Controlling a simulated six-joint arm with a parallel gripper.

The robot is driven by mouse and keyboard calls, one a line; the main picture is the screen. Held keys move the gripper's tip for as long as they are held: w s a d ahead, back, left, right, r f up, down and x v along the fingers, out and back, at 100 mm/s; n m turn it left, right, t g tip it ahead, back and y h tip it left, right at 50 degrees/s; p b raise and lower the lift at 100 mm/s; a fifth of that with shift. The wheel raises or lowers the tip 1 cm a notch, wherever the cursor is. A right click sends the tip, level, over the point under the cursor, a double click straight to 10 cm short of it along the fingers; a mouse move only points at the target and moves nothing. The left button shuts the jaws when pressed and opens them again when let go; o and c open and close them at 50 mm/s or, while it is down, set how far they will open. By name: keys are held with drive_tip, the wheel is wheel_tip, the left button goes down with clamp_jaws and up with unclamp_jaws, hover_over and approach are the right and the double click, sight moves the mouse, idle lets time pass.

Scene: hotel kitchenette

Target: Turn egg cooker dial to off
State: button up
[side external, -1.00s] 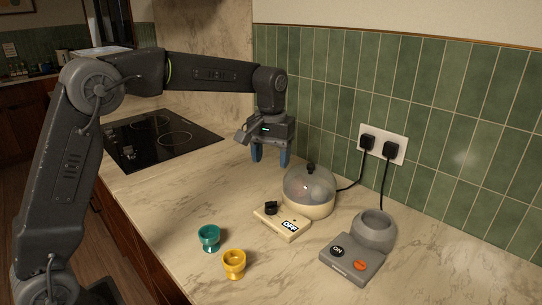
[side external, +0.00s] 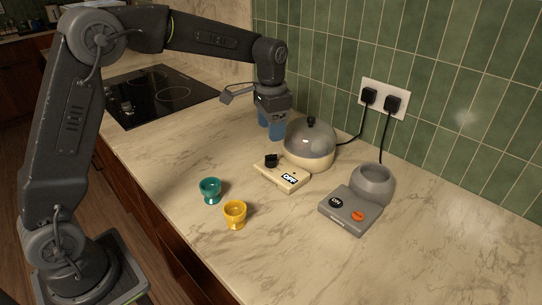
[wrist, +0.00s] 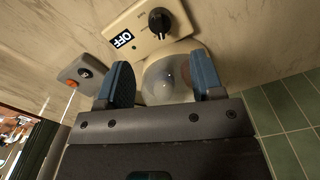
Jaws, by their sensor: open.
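The egg cooker (side external: 293,159) is cream, with a clear dome and a flat front base. A black dial (side external: 271,160) sits on that base beside an OFF label (side external: 289,179); I cannot tell the dial's exact setting. In the wrist view, the dial (wrist: 159,20) is at the top, beyond my fingertips, with the OFF label (wrist: 123,39) to its left. In the wrist view, the dome (wrist: 168,82) shows between the fingers. The gripper is apart from the dial.
A grey appliance (side external: 348,213) with an ON label and an orange button stands right of the cooker. Teal (side external: 210,190) and yellow (side external: 235,214) egg cups stand in front. Cords run to a wall socket (side external: 384,100). A black hob (side external: 160,94) is at the left.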

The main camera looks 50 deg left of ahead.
sight(271, 155)
wheel_tip(271, 155, down, 9)
drive_tip(key=shift+f, duration=0.1)
drive_tip(key=shift+c, duration=0.2)
